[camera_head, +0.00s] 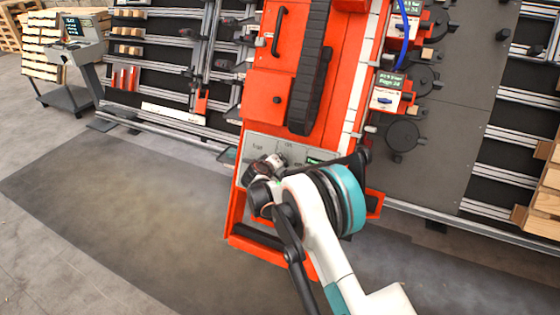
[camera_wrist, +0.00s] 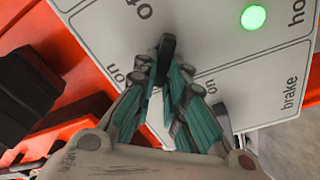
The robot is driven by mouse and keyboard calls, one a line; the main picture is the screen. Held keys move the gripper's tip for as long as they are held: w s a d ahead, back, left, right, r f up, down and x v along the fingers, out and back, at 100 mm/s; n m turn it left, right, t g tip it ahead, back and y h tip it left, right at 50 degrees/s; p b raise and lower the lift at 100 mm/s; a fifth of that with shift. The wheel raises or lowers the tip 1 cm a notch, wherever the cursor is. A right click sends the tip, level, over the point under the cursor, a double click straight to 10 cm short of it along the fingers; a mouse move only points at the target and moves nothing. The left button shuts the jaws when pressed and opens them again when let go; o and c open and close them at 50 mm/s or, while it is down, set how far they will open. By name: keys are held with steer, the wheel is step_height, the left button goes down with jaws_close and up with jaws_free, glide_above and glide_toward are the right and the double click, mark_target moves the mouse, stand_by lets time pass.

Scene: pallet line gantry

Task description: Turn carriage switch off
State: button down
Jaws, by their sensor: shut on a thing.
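In the wrist view, a light grey control panel (camera_wrist: 100,35) carries a black switch lever (camera_wrist: 168,46). My gripper (camera_wrist: 167,70) has its teal-and-grey fingers closed on this lever from both sides. "On" is printed to the left and right of the fingers. No "carriage" label is readable. A second dark knob (camera_wrist: 222,118) beside the word "brake" is partly hidden by the right finger. A round green light (camera_wrist: 253,17) glows on the panel. In the head view, my gripper (camera_head: 268,166) is at the panel (camera_head: 262,147) low on the orange-red machine; my arm hides much of it.
The orange-red carriage (camera_head: 262,92) stands before a rail rack. A black handle (camera_head: 278,30) and black cable chain (camera_head: 311,75) are above the panel. Black round parts (camera_head: 403,135) are at the right. The grey floor mat (camera_head: 110,200) at left is clear.

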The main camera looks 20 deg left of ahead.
steer(key=n, duration=0.3)
steer(key=shift+s+a+f+n, duration=0.1)
steer(key=shift+a+f+n, duration=0.05)
steer(key=shift+n, duration=0.25)
steer(key=shift+s+f+n+g, duration=0.1)
steer(key=shift+n+g, duration=0.05)
steer(key=shift+n, duration=0.8)
steer(key=shift+f+n+g, duration=0.1)
steer(key=shift+n+g, duration=0.05)
steer(key=shift+n, duration=0.8)
steer(key=c, duration=1.6)
jaws_free()
steer(key=shift+a, duration=0.1)
steer(key=shift+c, duration=0.2)
steer(key=v, duration=1.2)
steer(key=shift+d, duration=0.2)
